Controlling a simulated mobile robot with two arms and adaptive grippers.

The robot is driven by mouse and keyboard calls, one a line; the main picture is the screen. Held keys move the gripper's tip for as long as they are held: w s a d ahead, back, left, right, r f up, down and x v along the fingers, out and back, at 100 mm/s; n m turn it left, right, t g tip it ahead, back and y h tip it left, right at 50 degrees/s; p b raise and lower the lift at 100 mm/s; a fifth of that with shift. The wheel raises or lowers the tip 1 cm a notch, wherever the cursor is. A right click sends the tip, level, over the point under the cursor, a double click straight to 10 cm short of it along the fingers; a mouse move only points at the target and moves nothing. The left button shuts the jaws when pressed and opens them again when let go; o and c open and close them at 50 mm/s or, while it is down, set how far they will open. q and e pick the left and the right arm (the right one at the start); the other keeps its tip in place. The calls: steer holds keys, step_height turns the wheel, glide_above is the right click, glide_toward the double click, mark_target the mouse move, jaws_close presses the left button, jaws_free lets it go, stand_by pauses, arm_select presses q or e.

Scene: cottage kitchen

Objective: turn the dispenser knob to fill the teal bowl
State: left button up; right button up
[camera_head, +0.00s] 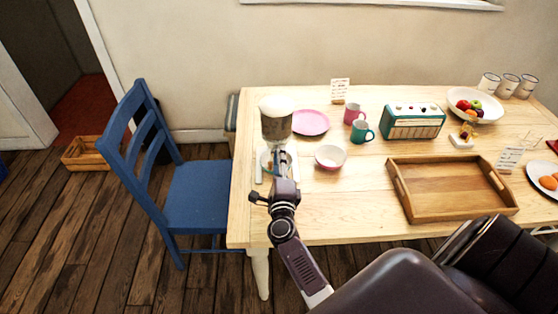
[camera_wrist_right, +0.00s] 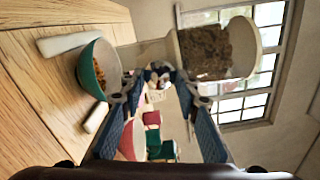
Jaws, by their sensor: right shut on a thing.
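The dispenser (camera_head: 276,126) stands at the table's left end, with a pale lid and a clear hopper of brown pieces; its hopper also shows in the right wrist view (camera_wrist_right: 206,52). The teal bowl (camera_wrist_right: 98,68) sits under the dispenser's outlet and has brown pieces in it. In the head view the bowl (camera_head: 265,160) is partly hidden behind my gripper. My right gripper (camera_head: 281,178) is at the front of the dispenser, shut on the knob (camera_wrist_right: 158,70), which shows between the fingertips in the wrist view. My left gripper is not in view.
A white-and-pink bowl (camera_head: 330,157) stands just right of the dispenser, with a pink plate (camera_head: 310,122), a pink mug (camera_head: 354,113) and a teal mug (camera_head: 362,132) behind. A wooden tray (camera_head: 450,212) and a radio (camera_head: 414,121) are farther right. A blue chair (camera_head: 197,195) stands left.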

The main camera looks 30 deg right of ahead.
steer(key=shift+f+m, duration=0.15)
steer(key=shift+m, duration=0.25)
steer(key=o, duration=1.1)
steer(key=shift+o, duration=0.3)
